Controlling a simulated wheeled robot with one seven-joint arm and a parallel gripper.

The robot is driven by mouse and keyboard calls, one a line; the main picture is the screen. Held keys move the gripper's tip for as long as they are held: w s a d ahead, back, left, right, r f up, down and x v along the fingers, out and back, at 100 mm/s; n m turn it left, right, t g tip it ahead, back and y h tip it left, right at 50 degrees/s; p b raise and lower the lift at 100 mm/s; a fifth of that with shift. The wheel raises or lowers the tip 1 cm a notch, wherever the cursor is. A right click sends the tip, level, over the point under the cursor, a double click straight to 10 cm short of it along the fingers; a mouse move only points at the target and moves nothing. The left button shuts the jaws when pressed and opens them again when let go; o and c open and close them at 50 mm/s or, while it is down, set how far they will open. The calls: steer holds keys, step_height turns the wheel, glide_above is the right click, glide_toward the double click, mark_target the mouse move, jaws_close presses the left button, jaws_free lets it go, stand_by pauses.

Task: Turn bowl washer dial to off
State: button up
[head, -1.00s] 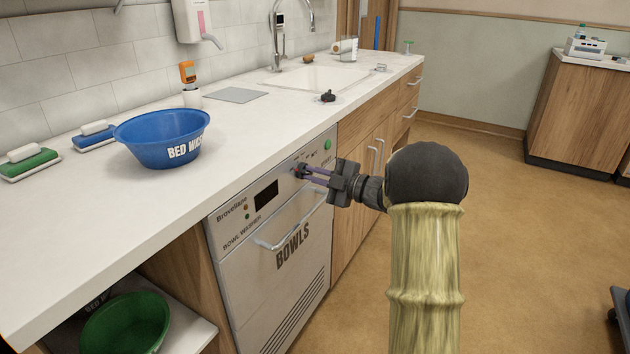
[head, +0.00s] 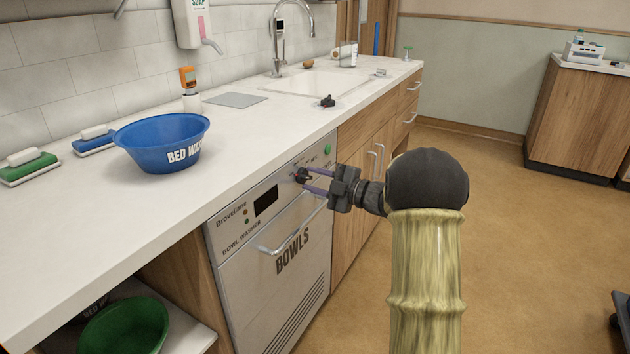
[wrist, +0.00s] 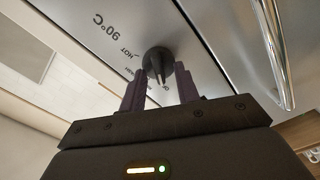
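The bowl washer (head: 262,262) is a grey front-panel machine marked BOWLS, set under the counter. Its dark round dial (head: 301,175) is on the upper panel, right of the black display. In the wrist view, the dial (wrist: 156,60) has a ridge pointing down in the picture, toward my gripper. Small labels surround it, with 90°C and HOT at upper left; the lower ones are partly hidden. My gripper (head: 309,180) is at the panel with its two purple fingers apart. In the wrist view, the fingertips (wrist: 160,72) sit either side of the dial's lower part; contact cannot be told.
The washer's bar handle (head: 290,228) runs just below the dial. A green button (head: 327,150) is to the dial's right. The blue bowl (head: 162,145) stands on the counter (head: 75,215) above. A green bowl (head: 125,328) sits on a low shelf at left.

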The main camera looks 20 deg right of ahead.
steer(key=p+v, duration=0.3)
steer(key=v, duration=1.4)
steer(key=shift+s+r, duration=0.1)
steer(key=w+a+m+t+h, duration=0.2)
steer(key=w+m+h, duration=0.3)
steer(key=h, duration=0.1)
steer(key=s+a+f+m+g+h, duration=0.2)
steer(key=a+f+m+h, duration=0.15)
steer(key=m+h, duration=0.35)
steer(key=s+a+f+m+g, duration=0.3)
steer(key=s+a, duration=0.1)
steer(key=s, duration=0.4)
steer(key=s+a+f+m+g, duration=0.3)
steer(key=s+a+g, duration=0.1)
steer(key=s, duration=0.4)
steer(key=s+a+f+m+g, duration=0.2)
steer(key=s+a+m+g, duration=0.15)
steer(key=s, duration=0.35)
steer(key=w+p+v, duration=0.3)
steer(key=p+v, duration=1.5)
steer(key=w+r+p+v, duration=0.1)
steer(key=w+p+v, duration=0.3)
steer(key=p+v, duration=1.4)
steer(key=shift+w+d+r+p, duration=0.2)
steer(key=shift+d+r+p, duration=0.1)
steer(key=shift+p, duration=0.4)
